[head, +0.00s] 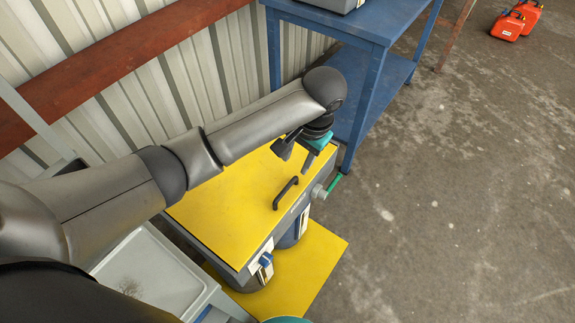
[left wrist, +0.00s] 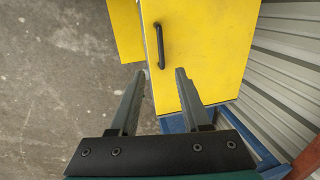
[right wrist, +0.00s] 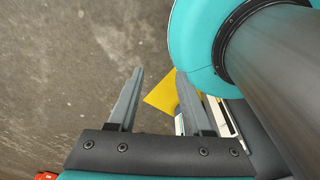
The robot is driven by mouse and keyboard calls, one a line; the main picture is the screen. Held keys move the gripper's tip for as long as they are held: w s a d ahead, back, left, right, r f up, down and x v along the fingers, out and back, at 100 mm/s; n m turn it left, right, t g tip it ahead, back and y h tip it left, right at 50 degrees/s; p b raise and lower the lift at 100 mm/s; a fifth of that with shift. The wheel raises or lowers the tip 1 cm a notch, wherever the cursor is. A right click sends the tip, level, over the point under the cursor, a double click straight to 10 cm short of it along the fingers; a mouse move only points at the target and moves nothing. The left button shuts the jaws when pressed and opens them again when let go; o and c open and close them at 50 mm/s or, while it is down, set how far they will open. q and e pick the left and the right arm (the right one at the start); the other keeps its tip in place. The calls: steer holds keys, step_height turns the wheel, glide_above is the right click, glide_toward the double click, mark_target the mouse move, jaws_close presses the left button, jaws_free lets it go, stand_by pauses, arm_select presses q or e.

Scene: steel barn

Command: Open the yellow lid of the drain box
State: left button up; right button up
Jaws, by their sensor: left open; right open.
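The drain box (head: 290,217) is grey and stands against the wall in the head view. Its yellow lid (head: 228,205) lies flat and shut on top, with a black bar handle (head: 285,193) near its front edge. My left gripper (head: 297,155) is open and empty above the lid's right end, apart from the handle. In the left wrist view the handle (left wrist: 159,45) shows beyond the open fingers (left wrist: 160,72), on the lid (left wrist: 205,45). My right gripper (right wrist: 160,72) is open and empty in the right wrist view. It is outside the head view.
A blue steel table (head: 366,85) stands close behind the box's right end. A valve with a green lever (head: 334,183) sticks out of the box's side. A yellow plate (head: 315,265) lies in front. A grey tray (head: 150,270) is at left.

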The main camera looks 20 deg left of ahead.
arm_select(q)
steer(key=b, duration=0.2)
glide_toward(285, 190)
steer(key=f+b, duration=0.1)
steer(key=f, duration=0.3)
steer(key=a+f+b, duration=0.1)
steer(key=f, duration=0.1)
steer(key=shift+w+f+b, duration=0.2)
steer(key=shift+f+b, duration=0.1)
steer(key=shift+b, duration=0.05)
steer(key=shift+w+a+f, duration=0.1)
steer(key=shift+a+f, duration=0.05)
steer(key=shift+f, duration=0.45)
arm_select(e)
steer(key=f, duration=0.2)
steer(key=s+f, duration=0.1)
steer(key=f, duration=0.2)
steer(key=shift+s+f, duration=0.1)
steer(key=shift+s, duration=0.1)
arm_select(q)
steer(key=shift+c, duration=0.2)
arm_select(e)
steer(key=shift+s, duration=0.1)
arm_select(q)
steer(key=c, duration=0.3)
jaws_close()
arm_select(e)
steer(key=shift+s, duration=0.2)
